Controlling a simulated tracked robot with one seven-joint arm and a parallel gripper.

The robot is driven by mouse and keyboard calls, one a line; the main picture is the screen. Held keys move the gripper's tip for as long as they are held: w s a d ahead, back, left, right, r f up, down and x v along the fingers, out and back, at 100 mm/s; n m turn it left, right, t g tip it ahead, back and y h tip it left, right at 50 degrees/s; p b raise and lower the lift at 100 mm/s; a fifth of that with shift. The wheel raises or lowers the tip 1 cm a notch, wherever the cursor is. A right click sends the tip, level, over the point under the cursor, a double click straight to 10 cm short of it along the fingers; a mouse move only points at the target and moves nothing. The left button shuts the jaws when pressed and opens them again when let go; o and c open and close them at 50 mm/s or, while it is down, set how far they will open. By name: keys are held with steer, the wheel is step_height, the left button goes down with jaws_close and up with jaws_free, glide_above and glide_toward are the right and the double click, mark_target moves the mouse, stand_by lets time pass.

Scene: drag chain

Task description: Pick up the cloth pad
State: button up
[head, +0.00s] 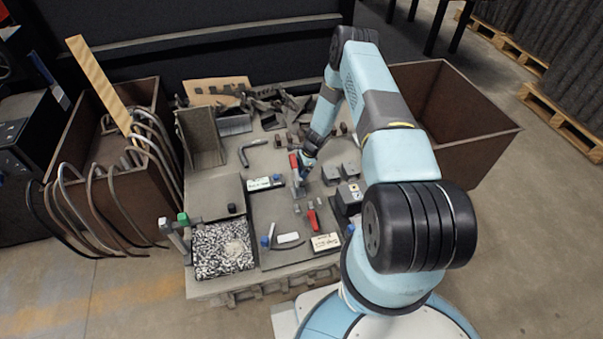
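A square black-and-white speckled patch (222,250) lies at the front left corner of the workbench (205,288). It may be the cloth pad, but I cannot tell its material from here. My gripper (299,188) points down over the middle of the bench, to the right of and behind the speckled patch, well apart from it. The gripper is small and partly hidden by my arm, so its finger opening is unclear. A red part (294,162) shows right beside the gripper.
Red-handled tool (312,220), white labelled box (326,242) and small parts crowd the dark mat (262,215). Green-topped post (183,219) stands by the patch's left edge. Brown bins flank the bench; the left one (100,200) holds bent hoses. Metal scraps (270,105) lie behind.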

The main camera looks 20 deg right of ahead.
steer(key=c, duration=1)
steer(key=shift+o, duration=0.2)
steer(key=shift+r, duration=0.15)
steer(key=shift+r, duration=0.25)
step_height(320, 180, up, 2)
steer(key=shift+r, duration=0.1)
steer(key=s+d+r, duration=0.2)
steer(key=s+r, duration=0.8)
steer(key=s, duration=0.3)
steer(key=shift+s+d, duration=0.35)
steer(key=shift+s, duration=0.05)
